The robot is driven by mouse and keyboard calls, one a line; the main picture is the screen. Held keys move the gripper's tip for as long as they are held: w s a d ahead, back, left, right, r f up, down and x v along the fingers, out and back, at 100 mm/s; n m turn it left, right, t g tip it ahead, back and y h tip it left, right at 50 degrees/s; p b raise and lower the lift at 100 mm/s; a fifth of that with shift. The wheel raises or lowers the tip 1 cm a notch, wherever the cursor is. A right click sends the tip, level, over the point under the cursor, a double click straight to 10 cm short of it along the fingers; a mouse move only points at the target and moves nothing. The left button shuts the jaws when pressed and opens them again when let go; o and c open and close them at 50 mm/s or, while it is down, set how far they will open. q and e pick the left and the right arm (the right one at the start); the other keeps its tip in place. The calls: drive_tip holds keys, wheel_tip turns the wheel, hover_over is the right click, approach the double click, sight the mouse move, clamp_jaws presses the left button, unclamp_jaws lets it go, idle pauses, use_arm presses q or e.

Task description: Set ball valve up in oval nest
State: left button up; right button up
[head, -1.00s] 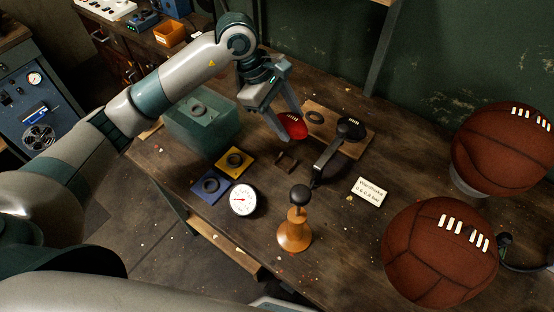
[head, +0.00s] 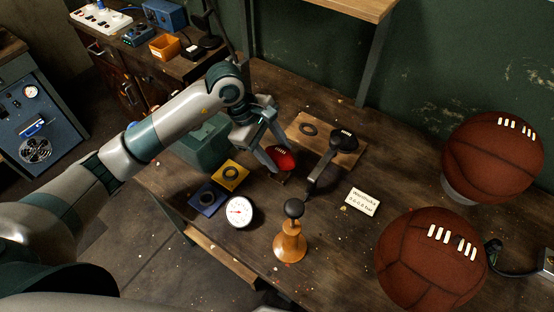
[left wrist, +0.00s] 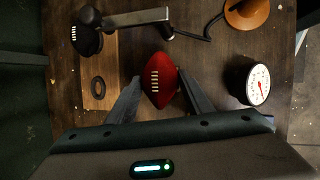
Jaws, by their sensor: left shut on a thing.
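My left gripper (head: 268,150) is shut on a small red oval ball (head: 283,159), which lies between its two fingers. White laces show on the ball's upper side. In the left wrist view the ball (left wrist: 161,88) sits between the fingertips (left wrist: 160,98), its laces facing the camera. A small brown support (head: 277,178), seemingly the oval nest, shows just below the ball on the table and is mostly hidden. I cannot tell whether the ball touches it. My right gripper is not in view.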

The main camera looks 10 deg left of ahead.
sight(277, 163)
use_arm(q)
drive_tip(key=shift+f, duration=0.55)
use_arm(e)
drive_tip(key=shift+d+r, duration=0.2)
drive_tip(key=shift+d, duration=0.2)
use_arm(q)
drive_tip(key=shift+f+p, duration=0.35)
drive_tip(key=shift+f, duration=0.15)
wheel_tip(277, 163, down, 3)
drive_tip(key=shift+r+p, duration=0.2)
drive_tip(key=shift+p, duration=0.3)
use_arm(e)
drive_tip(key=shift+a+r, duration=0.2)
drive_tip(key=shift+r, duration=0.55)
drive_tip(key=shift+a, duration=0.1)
use_arm(q)
drive_tip(key=shift+f, duration=0.15)
